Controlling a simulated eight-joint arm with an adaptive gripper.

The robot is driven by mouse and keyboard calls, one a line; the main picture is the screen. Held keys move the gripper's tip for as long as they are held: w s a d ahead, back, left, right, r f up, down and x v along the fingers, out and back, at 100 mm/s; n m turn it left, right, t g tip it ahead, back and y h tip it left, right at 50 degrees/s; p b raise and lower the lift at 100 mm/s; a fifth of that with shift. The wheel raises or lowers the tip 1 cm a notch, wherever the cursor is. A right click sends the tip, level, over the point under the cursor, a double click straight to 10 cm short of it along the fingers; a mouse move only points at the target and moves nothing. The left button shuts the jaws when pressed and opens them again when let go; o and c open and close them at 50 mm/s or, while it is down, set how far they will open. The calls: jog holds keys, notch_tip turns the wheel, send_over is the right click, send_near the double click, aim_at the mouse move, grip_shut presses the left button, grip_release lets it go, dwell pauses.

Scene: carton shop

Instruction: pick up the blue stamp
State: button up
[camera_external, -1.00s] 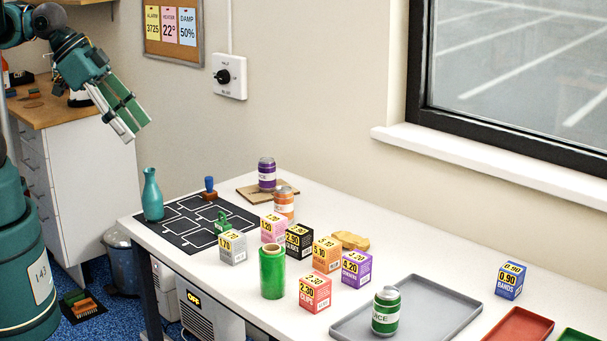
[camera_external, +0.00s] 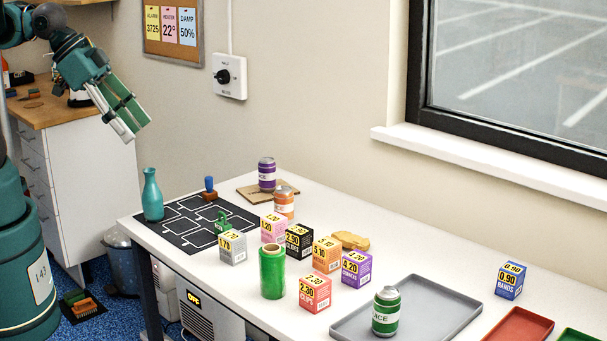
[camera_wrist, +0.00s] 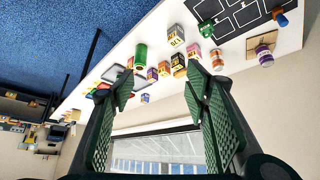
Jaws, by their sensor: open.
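The blue stamp (camera_external: 209,188) has a blue handle on a brown base. It stands upright on the black mat (camera_external: 178,235) with white lines, at the far left part of the white table. In the wrist view the blue stamp (camera_wrist: 281,17) shows at the top right, beyond the right finger. My gripper (camera_external: 130,120) is open and empty, high in the air to the left of the table and well apart from the stamp. In the wrist view my gripper (camera_wrist: 158,95) shows its two green ridged fingers spread wide.
A teal vase (camera_external: 152,196) stands on the mat left of the stamp. A green stamp-like item (camera_external: 222,224) is in front. A purple can (camera_external: 267,174) on a brown board (camera_external: 254,192) and an orange can (camera_external: 284,203) stand to the right. Several priced boxes and a grey tray (camera_external: 425,314) lie beyond.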

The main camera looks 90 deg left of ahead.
dwell(0.3)
jog(key=c, duration=0.5)
jog(key=shift+o, duration=0.2)
jog(key=shift+w+a, duration=0.1)
jog(key=shift+a, duration=0.05)
